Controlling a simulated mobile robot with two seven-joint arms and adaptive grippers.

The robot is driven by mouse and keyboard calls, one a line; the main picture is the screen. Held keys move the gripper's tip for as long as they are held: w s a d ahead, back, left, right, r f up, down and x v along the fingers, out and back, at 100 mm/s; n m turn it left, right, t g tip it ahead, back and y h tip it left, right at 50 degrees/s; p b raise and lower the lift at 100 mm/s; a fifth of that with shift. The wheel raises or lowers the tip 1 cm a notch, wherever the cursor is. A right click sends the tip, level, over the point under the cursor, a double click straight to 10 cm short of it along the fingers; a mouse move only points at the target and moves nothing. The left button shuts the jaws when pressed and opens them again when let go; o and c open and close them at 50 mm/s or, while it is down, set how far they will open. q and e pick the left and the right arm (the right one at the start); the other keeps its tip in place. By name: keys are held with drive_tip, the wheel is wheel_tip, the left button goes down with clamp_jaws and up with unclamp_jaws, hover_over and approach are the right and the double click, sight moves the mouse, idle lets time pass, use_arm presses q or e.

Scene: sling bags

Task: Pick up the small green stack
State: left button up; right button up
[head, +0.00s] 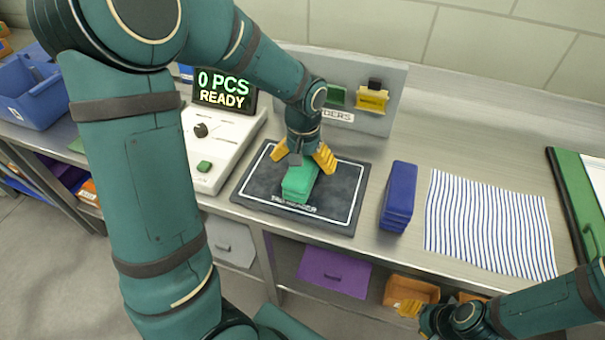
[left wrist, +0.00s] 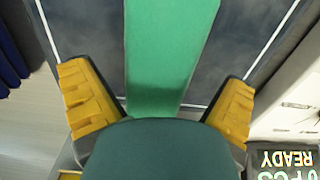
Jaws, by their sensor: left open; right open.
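The small green stack (head: 299,186) lies on the dark mat with a white outline (head: 258,190). My left gripper (head: 304,160) is above the far end of the stack, pointing down, with its yellow fingers spread to either side of it. In the left wrist view the green stack (left wrist: 168,60) runs between the open fingers (left wrist: 158,105), with a gap on both sides. Whether the fingertips are level with the stack cannot be told. My right gripper (head: 410,308) is at the lower right, in front of the bench edge, away from the stack; only part of it shows.
A blue stack (head: 398,197) stands right of the mat, beside a striped cloth (head: 485,222). A white console (head: 215,150) with a screen reading "0 PCS READY" (head: 224,88) is at left. A grey holder panel (head: 390,115) stands behind. Bins (head: 334,271) sit below the bench.

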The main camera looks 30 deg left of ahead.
use_arm(q)
drive_tip(key=shift+f+b, duration=0.35)
drive_tip(key=shift+f, duration=0.45)
drive_tip(key=shift+r, duration=0.1)
drive_tip(key=shift+c, duration=0.6)
drive_tip(key=c, duration=1.2)
drive_tip(key=shift+r, duration=0.15)
